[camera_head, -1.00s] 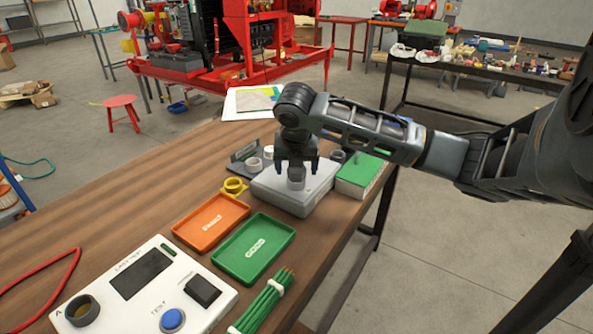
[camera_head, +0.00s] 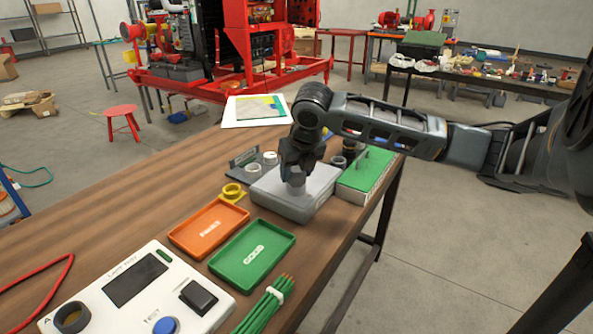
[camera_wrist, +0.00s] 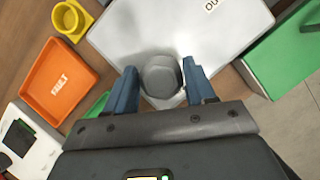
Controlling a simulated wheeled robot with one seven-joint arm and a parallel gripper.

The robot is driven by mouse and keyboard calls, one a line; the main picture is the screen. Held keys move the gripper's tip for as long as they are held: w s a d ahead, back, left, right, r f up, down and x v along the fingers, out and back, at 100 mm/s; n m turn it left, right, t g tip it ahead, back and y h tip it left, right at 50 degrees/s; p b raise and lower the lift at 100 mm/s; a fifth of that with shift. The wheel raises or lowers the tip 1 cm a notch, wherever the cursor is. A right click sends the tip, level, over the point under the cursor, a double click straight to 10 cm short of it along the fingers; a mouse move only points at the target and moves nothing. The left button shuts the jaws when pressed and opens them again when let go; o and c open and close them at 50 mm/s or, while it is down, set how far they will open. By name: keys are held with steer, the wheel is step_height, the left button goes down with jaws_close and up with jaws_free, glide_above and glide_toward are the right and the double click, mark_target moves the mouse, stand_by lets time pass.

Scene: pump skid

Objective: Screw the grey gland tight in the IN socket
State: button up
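The grey gland (camera_wrist: 161,74) stands upright on the pale grey box (camera_wrist: 115,30), over a light socket mostly hidden beneath it. In the head view the gland (camera_head: 296,186) shows just under my gripper (camera_head: 297,172), near the middle of the box's top (camera_head: 268,196). In the wrist view my gripper (camera_wrist: 162,84) has one blue finger on each side of the gland, and both appear to touch it. A partly cut label beginning "OU" is at the far edge of the box. The IN label is not visible.
An orange tray (camera_head: 190,248) and a green tray (camera_head: 229,265) lie left of the box, with a yellow ring part (camera_head: 232,191) behind. A green-topped block (camera_head: 366,174) stands close on the right. The white test box (camera_head: 90,299) and green rods (camera_head: 262,307) are nearer.

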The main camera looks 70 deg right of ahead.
steer(key=c, duration=0.5)
steer(key=m+g+p, duration=0.1)
steer(key=m, duration=0.2)
steer(key=shift+r+h, duration=0.15)
steer(key=shift+h, duration=0.15)
steer(key=shift+c, duration=0.2)
steer(key=shift+m+g+p, duration=0.4)
steer(key=shift+m+p, duration=0.1)
steer(key=shift+m, duration=0.3)
steer(key=m+g+p, duration=0.1)
steer(key=m+p, duration=0.1)
steer(key=m, duration=0.1)
steer(key=shift+m+g+p, duration=0.4)
steer(key=shift+m+p, duration=0.05)
steer(key=shift+m, duration=0.35)
steer(key=o, duration=1.1)
steer(key=shift+h, duration=0.3)
